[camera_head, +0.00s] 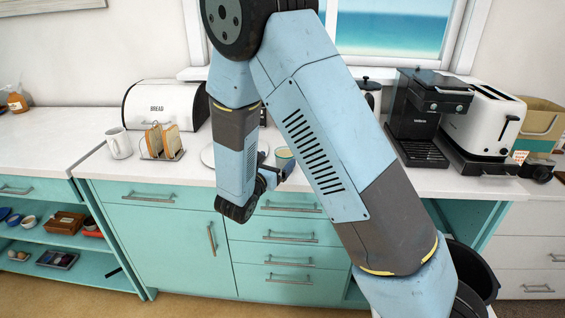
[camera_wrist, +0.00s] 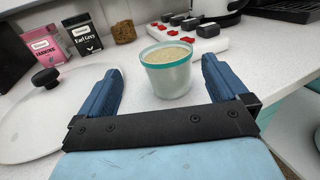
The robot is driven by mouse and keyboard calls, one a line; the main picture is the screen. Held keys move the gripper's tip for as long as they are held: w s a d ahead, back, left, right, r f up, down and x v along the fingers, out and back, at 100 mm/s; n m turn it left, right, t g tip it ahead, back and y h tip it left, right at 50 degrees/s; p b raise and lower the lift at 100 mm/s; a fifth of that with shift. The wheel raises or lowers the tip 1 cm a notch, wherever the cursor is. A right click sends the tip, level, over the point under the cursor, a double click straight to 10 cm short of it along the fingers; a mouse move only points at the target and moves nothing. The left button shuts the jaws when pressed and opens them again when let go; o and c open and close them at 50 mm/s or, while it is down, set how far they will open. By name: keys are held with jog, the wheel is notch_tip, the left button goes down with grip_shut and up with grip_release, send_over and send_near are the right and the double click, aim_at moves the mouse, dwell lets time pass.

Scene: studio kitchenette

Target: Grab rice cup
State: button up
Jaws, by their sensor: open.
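The rice cup (camera_wrist: 167,80) is a pale translucent cup with a teal rim, filled with grainy beige contents. It stands upright on the white counter. In the head view the cup (camera_head: 284,154) shows small, just beyond my gripper (camera_head: 270,172). In the wrist view my gripper (camera_wrist: 162,70) is open, with one blue finger on each side of the cup. There is a visible gap on both sides, and the fingers do not touch it. The gripper is empty. In the head view my arm hides part of the counter around the cup.
A round white lid with a black knob (camera_wrist: 45,78) lies left of the cup. Behind stand a pink box (camera_wrist: 43,47), a black tea box (camera_wrist: 83,37) and a brown jar (camera_wrist: 123,32). The counter's front edge is right.

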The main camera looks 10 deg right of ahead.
aim_at(285, 151)
jog(key=shift+d+r+x, duration=0.15)
jog(key=shift+x, duration=1.15)
jog(key=shift+d+r+x, duration=0.1)
jog(key=shift+d+x, duration=0.05)
jog(key=shift+x, duration=1.15)
jog(key=shift+w+d, duration=0.25)
jog(key=c, duration=1.2)
jog(key=shift+o, duration=0.2)
jog(key=shift+r, duration=0.1)
